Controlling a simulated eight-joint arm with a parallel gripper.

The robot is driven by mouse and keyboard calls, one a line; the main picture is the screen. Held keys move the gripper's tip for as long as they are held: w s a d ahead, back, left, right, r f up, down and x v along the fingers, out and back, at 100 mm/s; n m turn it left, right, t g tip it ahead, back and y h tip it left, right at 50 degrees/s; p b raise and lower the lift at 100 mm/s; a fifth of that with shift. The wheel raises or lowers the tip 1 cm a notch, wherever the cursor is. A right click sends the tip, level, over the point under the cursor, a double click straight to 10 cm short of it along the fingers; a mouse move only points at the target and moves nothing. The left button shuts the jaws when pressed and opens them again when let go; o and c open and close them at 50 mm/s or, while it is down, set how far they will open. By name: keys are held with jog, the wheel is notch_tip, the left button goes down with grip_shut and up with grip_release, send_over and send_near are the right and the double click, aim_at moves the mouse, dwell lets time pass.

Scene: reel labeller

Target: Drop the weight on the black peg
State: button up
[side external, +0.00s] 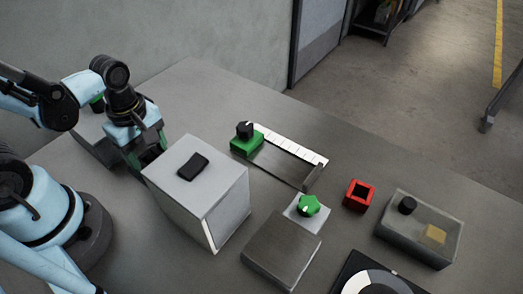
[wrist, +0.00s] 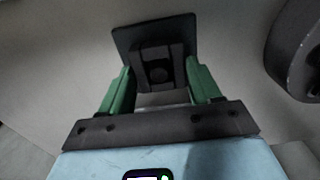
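My gripper (side external: 148,150) points down behind the grey box, which hides its fingertips in the side view. In the wrist view its green fingers (wrist: 160,88) stand on either side of a dark piece (wrist: 152,52) with a square plate and a raised block, possibly the weight. The block sits close between the fingers; I cannot tell whether they grip it. A short black peg (side external: 407,205) stands on the clear box (side external: 440,246) at the right. A black knob (side external: 245,130) on a green block (side external: 246,146) also shows, so which one is the black peg is not certain.
The tall grey box (side external: 212,176) with a black pad (side external: 193,166) stands right of my gripper. A white scale track (side external: 292,146), a green star knob (side external: 309,204), a red square cup (side external: 358,195) and a black-and-white dial (side external: 375,284) occupy the table. Bare table lies at the back.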

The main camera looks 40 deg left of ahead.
jog(key=o, duration=0.3)
jog(key=shift+o, duration=0.2)
jog(key=shift+r, duration=0.1)
jog(key=shift+r, duration=6)
jog(key=w+m+t, duration=0.7)
jog(key=w+m, duration=0.1)
jog(key=m, duration=1)
jog(key=shift+d, duration=0.2)
